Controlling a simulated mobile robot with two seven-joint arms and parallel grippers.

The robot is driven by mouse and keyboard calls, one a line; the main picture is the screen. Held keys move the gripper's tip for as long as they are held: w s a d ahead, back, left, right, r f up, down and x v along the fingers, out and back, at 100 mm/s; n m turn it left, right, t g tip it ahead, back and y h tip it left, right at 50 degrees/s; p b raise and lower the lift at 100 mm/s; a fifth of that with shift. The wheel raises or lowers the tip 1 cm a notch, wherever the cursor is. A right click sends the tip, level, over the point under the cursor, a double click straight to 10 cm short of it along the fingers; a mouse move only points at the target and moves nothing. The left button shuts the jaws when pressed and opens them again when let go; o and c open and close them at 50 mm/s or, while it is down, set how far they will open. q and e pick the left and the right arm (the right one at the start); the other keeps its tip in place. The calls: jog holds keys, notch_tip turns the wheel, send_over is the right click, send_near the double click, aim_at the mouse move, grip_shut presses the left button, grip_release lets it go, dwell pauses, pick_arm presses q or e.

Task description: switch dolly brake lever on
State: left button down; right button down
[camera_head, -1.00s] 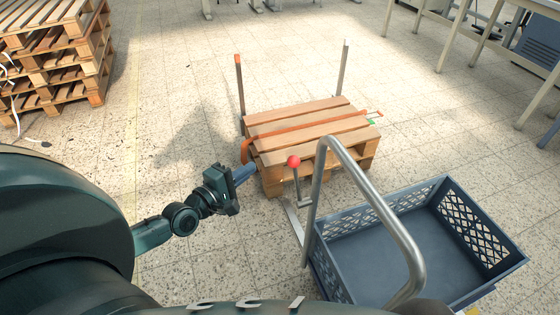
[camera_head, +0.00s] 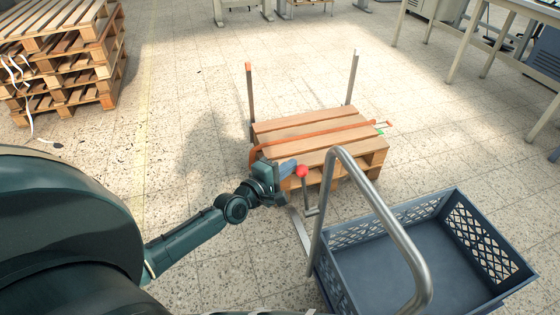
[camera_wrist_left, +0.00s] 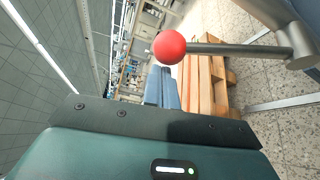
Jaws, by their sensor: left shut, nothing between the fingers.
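The brake lever (camera_head: 305,190) is a grey rod with a red ball knob (camera_head: 302,171), standing beside the dolly's bent metal handle (camera_head: 372,190). In the left wrist view the red knob (camera_wrist_left: 169,48) is close up, with its rod running right to a metal joint (camera_wrist_left: 298,46). My left gripper (camera_head: 287,169) is shut and empty, its blue-grey fingers just left of the knob. The fingers (camera_wrist_left: 163,88) also show in the left wrist view, close to the knob; I cannot tell whether they touch it. My right gripper is not in view.
A wooden pallet (camera_head: 318,135) with an orange strap sits between two upright posts behind the lever. A blue-grey crate (camera_head: 335,285) stands at the right of the handle. Stacked pallets (camera_head: 70,75) are at the far left.

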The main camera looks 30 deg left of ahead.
pick_arm(q)
jog(key=shift+s+d, duration=0.15)
jog(key=shift+d, duration=0.1)
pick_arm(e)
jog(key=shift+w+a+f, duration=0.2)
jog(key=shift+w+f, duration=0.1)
